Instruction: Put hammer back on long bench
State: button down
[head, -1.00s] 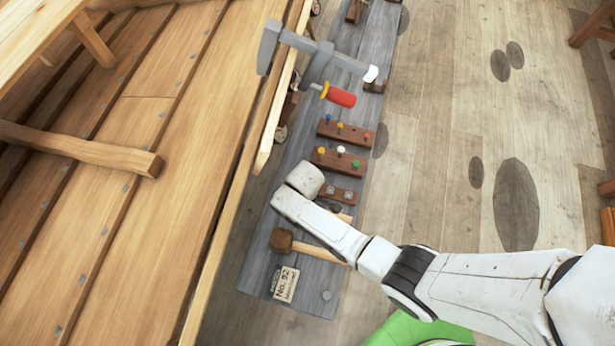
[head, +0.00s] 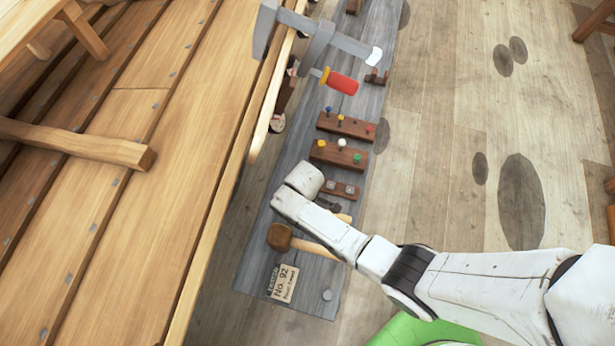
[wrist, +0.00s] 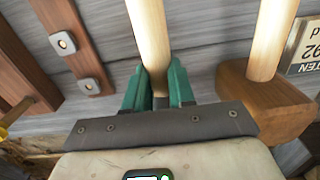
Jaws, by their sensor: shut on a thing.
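The hammer shows in the wrist view as a pale wooden handle (wrist: 149,32) with a dark part between my fingers. My gripper (wrist: 160,88), with green fingers, is shut on it. In the head view my white arm hides the gripper, and only the hammer's dark part (head: 328,204) and a bit of pale handle show beside the arm. The long bench (head: 308,284) is the grey plank running along the hull. The hammer is over or on its near part; I cannot tell whether it touches.
A wooden mallet (head: 280,238) lies close beside the hammer, also in the wrist view (wrist: 270,100). A No. 92 card (head: 284,283) and brown racks (head: 338,156) are on the bench. A grey clamp (head: 316,45) overhangs from the hull edge (head: 215,230).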

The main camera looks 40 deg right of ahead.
jog(key=shift+f, duration=0.3)
jog(key=c, duration=0.9)
grip_release()
jog(key=shift+o, duration=0.2)
notch_tip(320, 180, up, 8)
jog(key=p, duration=0.7)
jog(key=shift+p, duration=0.3)
